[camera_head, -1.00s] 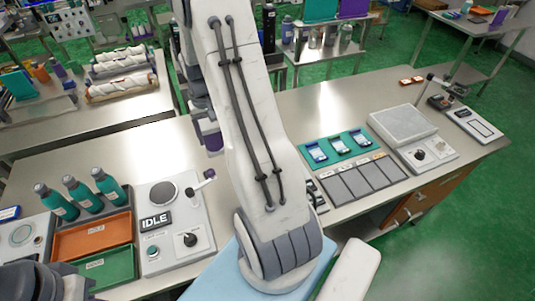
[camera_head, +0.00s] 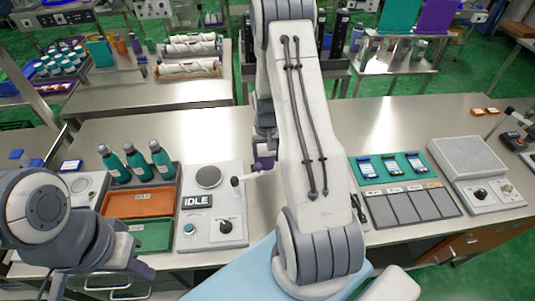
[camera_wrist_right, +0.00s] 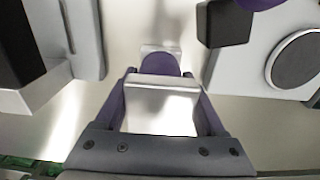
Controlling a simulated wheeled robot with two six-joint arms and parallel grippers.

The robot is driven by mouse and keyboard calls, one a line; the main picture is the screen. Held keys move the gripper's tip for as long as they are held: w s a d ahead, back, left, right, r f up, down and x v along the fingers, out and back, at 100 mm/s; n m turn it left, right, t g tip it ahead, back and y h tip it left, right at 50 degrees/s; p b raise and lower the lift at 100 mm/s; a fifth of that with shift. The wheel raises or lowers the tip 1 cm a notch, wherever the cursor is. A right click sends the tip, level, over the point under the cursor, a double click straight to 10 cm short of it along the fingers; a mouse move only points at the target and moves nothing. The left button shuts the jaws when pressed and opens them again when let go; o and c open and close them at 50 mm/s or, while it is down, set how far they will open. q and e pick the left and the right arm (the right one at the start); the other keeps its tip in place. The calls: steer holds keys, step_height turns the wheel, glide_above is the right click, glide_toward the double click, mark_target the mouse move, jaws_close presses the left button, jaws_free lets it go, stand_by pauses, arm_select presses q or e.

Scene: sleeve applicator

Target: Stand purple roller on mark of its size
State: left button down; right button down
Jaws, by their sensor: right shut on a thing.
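My right gripper (camera_wrist_right: 160,100) is shut on a pale block-like piece (camera_wrist_right: 160,92) in the right wrist view. A rounded purple part (camera_wrist_right: 160,66) shows just beyond it, probably the purple roller, largely hidden. In the head view the right gripper (camera_head: 265,161) hangs just right of the IDLE machine, mostly behind my arm. Grey labelled panels (camera_head: 400,207) lie in a row right of my arm; I cannot tell which carries the matching size mark. My left gripper (camera_head: 135,270) is at the lower left over the front edge; its fingertips are unclear.
The IDLE machine (camera_head: 213,225) has a lever (camera_head: 237,181) close to the right gripper. Teal bottles (camera_head: 137,162) stand behind an orange tray (camera_head: 140,203) and a green tray (camera_head: 152,238). A teal tray (camera_head: 416,162) holds blue-topped items. A scale (camera_head: 468,158) stands right. The bench's back is clear.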

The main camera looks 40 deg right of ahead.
steer(key=shift+f, duration=0.2)
jaws_free()
